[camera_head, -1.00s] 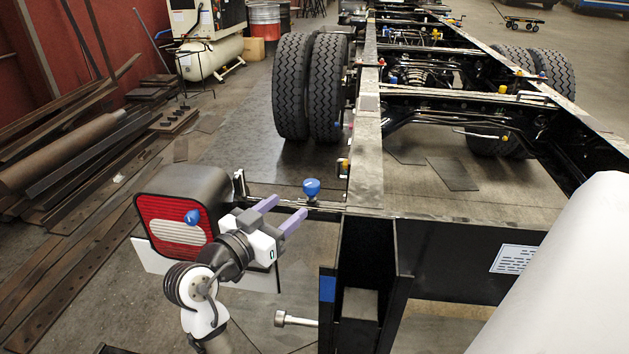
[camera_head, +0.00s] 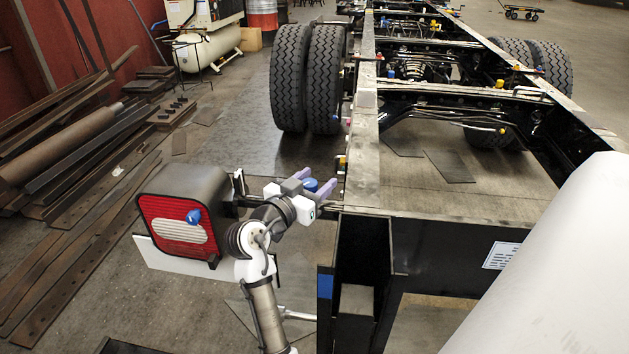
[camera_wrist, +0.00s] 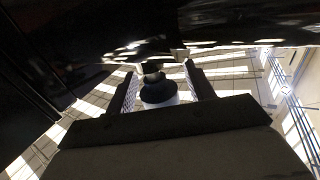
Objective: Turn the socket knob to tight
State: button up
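A blue knob (camera_head: 310,184) stands at the rear cross member of the chassis, just right of the tail light. In the head view it shows between the purple fingers of my gripper (camera_head: 323,181), partly covered by them. In the wrist view the dark, round-topped knob (camera_wrist: 159,94) with a pale lower part lies between the two fingers (camera_wrist: 160,88). Gaps show on both sides of it, so the gripper is open around the knob and not closed on it. Any tight marking on the knob is too small to see.
The red and white tail light (camera_head: 170,232) with another blue knob (camera_head: 193,216) stands close left of my gripper. The black chassis end and its long rail (camera_head: 365,150) are close on the right. Dual tyres (camera_head: 307,80) stand behind.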

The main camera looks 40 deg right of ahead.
jog(key=c, duration=0.9)
jog(key=shift+c, duration=0.2)
jog(key=shift+m+g+b, duration=0.3)
jog(key=shift+g+b, duration=0.15)
jog(key=shift+g, duration=0.05)
jog(key=m+g+b, duration=0.1)
jog(key=g, duration=0.1)
jog(key=m+g+b, duration=0.1)
jog(key=g, duration=0.1)
jog(key=shift+s+f+m+h+b, duration=0.15)
jog(key=shift+m+h+b, duration=0.15)
jog(key=shift+s+m+g+y+b, duration=0.2)
jog(key=shift+m+g+b, duration=0.5)
jog(key=shift+g, duration=0.45)
jog(key=shift+s+m+g+y+b, duration=0.1)
jog(key=shift+m+g+y+b, duration=0.1)
jog(key=shift+m+g+b, duration=0.6)
jog(key=shift+r+g, duration=0.2)
jog(key=shift+g, duration=0.35)
jog(key=o, duration=1)
jog(key=shift+c, duration=0.2)
